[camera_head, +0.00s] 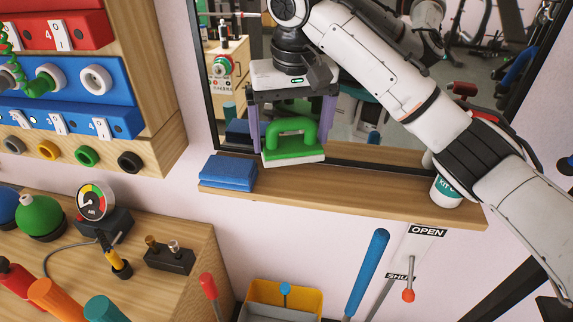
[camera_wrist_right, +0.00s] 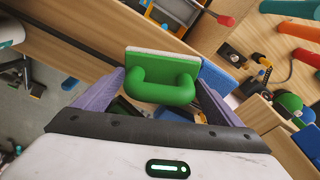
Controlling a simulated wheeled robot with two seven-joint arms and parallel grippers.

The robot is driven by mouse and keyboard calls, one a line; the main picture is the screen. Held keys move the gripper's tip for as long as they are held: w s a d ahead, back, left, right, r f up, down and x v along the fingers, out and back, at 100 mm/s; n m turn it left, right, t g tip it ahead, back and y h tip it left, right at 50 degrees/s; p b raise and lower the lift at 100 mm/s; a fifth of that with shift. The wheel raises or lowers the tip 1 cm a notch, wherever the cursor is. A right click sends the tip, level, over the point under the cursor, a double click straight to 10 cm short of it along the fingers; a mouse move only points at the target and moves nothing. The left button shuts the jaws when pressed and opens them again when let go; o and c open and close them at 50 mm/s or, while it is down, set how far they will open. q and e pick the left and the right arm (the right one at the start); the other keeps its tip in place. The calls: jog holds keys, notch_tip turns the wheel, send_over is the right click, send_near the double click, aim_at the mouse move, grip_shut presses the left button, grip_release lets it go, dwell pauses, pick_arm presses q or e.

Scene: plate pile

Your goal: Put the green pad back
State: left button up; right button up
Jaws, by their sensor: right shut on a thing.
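The green pad (camera_head: 291,151) has a green arched handle on top and a pale underside. My right gripper (camera_head: 291,143) points down with its purple fingers at either side of the pad and is shut on it. The pad is over the wooden shelf (camera_head: 350,196) in front of the mirror; I cannot tell whether its underside touches anything. In the right wrist view the pad (camera_wrist_right: 163,74) sits between the two fingers with its handle towards the palm. My left gripper is not in view.
A blue block stack (camera_head: 228,173) lies on the shelf left of the pad. A white labelled cup (camera_head: 445,193) stands at the shelf's right end, close to my right arm. The shelf between is bare. A bench with a gauge (camera_head: 95,200) stands lower left.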

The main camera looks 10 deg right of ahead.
aim_at(292, 145)
jog(key=f, duration=0.3)
jog(key=shift+s+f+b, duration=0.3)
jog(key=shift+s, duration=0.05)
jog(key=shift+f, duration=0.65)
notch_tip(292, 145, down, 3)
jog(key=shift+f, duration=0.3)
jog(key=shift+c, duration=0.4)
jog(key=o, duration=0.6)
jog(key=shift+c, duration=0.2)
jog(key=shift+o, duration=1.2)
jog(key=shift+w, duration=0.1)
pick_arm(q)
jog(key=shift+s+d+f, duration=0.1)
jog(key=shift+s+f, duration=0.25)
pick_arm(e)
jog(key=shift+r, duration=0.1)
